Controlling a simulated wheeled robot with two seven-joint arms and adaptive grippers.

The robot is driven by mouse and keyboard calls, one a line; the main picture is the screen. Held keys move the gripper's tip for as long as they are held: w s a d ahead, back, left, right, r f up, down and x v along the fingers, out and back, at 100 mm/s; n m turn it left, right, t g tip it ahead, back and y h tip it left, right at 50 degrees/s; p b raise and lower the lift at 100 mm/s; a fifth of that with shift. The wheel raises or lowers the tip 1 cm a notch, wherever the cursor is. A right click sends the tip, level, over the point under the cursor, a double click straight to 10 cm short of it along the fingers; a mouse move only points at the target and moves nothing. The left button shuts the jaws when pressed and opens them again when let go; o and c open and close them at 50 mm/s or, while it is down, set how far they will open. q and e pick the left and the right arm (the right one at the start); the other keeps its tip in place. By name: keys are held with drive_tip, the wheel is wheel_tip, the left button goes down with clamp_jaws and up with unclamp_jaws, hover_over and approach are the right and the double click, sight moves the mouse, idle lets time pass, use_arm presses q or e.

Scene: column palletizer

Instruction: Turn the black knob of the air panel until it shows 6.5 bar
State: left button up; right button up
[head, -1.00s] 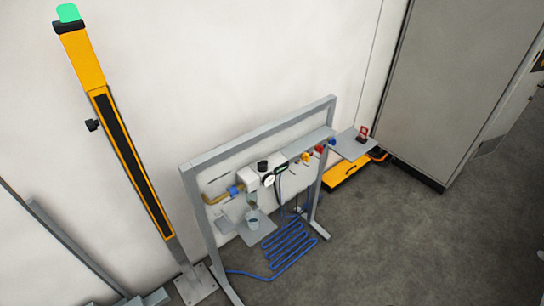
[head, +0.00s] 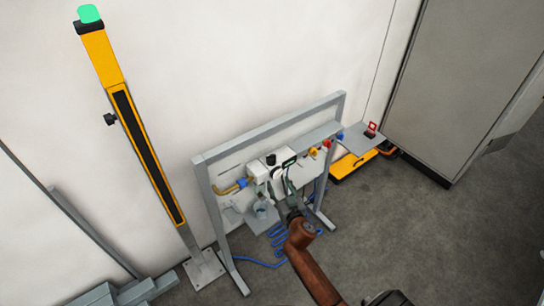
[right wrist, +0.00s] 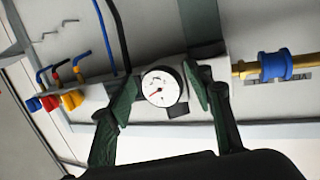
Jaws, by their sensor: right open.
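The black knob (head: 271,159) sits on top of the pale regulator of the air panel (head: 222,152), in the head view. The round white gauge (head: 278,173) is just below it; in the right wrist view the gauge (right wrist: 161,87) shows a red needle, but its figures are too small to read. A dark block beside the gauge there may be the knob; I cannot tell. My right gripper (head: 280,191) is open in front of the regulator. In the right wrist view its green-padded fingers (right wrist: 160,98) stand either side of the gauge. My left gripper is not in view.
A brass pipe with a blue coupling (right wrist: 275,67) lies beside the regulator. Red and yellow valves (head: 320,149) sit along the panel's right. A blue hose (head: 258,262) lies below. A yellow post (head: 130,120) stands left; a grey cabinet (head: 460,80) stands right.

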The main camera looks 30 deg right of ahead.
drive_tip(key=t, duration=0.2)
approach(273, 161)
drive_tip(key=x, duration=0.4)
drive_tip(key=shift+w+d+r, duration=0.1)
drive_tip(key=shift+w, duration=0.25)
drive_tip(key=x, duration=0.6)
drive_tip(key=shift+w+d, duration=0.1)
drive_tip(key=shift+w, duration=0.55)
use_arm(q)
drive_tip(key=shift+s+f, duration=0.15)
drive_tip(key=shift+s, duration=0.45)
use_arm(e)
drive_tip(key=shift+w+d, duration=0.1)
drive_tip(key=shift+c, duration=0.3)
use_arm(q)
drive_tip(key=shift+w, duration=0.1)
use_arm(e)
drive_tip(key=c, duration=1.1)
